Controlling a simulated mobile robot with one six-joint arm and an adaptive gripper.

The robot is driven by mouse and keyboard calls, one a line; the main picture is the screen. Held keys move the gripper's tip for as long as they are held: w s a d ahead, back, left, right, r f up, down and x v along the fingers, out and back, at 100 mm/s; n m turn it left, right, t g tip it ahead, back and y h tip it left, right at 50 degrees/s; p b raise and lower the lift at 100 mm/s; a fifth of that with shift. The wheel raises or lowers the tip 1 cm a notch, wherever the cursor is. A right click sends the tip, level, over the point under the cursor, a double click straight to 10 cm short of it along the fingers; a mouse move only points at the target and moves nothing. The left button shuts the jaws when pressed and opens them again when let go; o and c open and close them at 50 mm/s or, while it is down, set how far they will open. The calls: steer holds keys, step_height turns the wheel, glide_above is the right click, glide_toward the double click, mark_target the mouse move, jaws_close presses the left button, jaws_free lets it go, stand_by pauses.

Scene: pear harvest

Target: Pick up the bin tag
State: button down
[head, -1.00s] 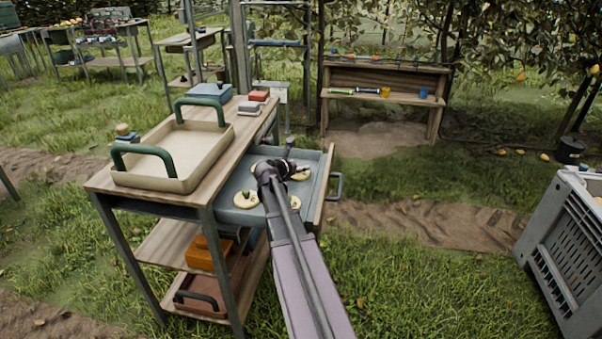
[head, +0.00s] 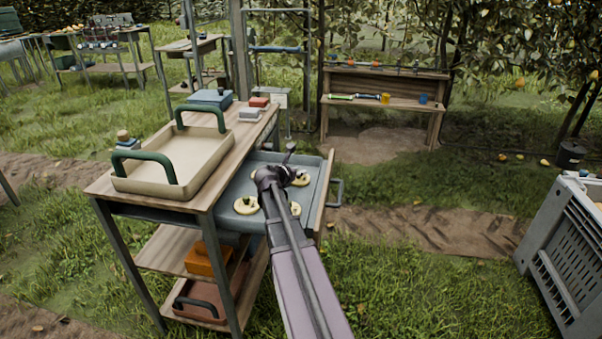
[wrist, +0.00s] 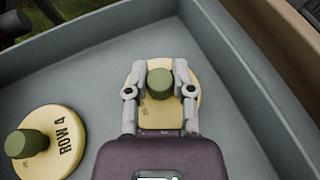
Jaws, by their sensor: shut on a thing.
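In the wrist view my gripper (wrist: 160,80) is shut on the green knob of a round cream bin tag (wrist: 158,113). The tag's disc shows beneath the fingers, inside the grey drawer; I cannot tell whether it is touching the drawer floor. Small print on it is too small to read. A second bin tag (wrist: 52,153), marked "ROW 4" with its own green knob, lies to the left. In the head view, several cream tags lie in the open drawer (head: 243,178), one of them at its near left (head: 246,205). My arm partly hides the tags there.
The drawer's grey walls (wrist: 90,33) and wooden front (head: 325,192) surround the tags. A beige tray (head: 150,186) with green handles stands on the bench top to the left. A grey crate (head: 575,255) stands at the right. Open grass lies between.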

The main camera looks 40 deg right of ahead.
steer(key=shift+r+p, duration=4.9)
steer(key=shift+r, duration=0.1)
steer(key=shift+r, duration=0.1)
step_height(320, 180, up, 15)
steer(key=p, duration=1.5)
steer(key=shift+f, duration=0.2)
steer(key=shift+s+d, duration=0.1)
